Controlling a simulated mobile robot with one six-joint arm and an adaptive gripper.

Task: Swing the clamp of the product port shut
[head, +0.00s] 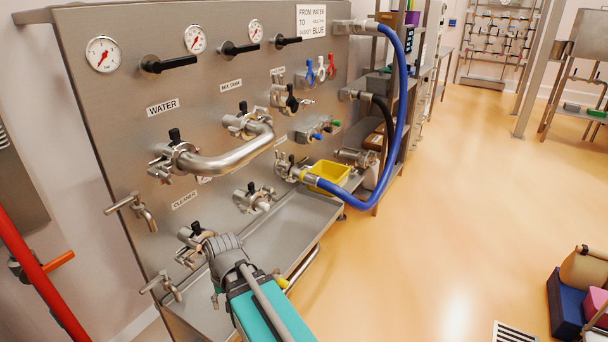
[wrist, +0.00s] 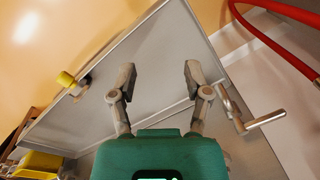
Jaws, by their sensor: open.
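The steel panel (head: 125,85) carries several clamped ports. No label I can read says product, so I cannot tell which port that is. One port (head: 254,198) sits right of the CLEANER label, with a black-knobbed clamp. Another port (head: 192,236) below that label is partly hidden by my gripper. Whether either clamp is open or shut is too small to tell. My gripper (wrist: 160,78) is open and empty, its fingers spread over the steel drip tray (wrist: 130,75) in the wrist view. No clamp shows between them. In the head view it is low in front of the panel.
A steel bend (head: 235,155) joins the WATER and MIX TANK ports. A blue hose (head: 391,120) loops out at the right, beside a yellow bin (head: 331,174). Steel taps (head: 145,212) stick out at left. A red pole (head: 40,275) stands far left.

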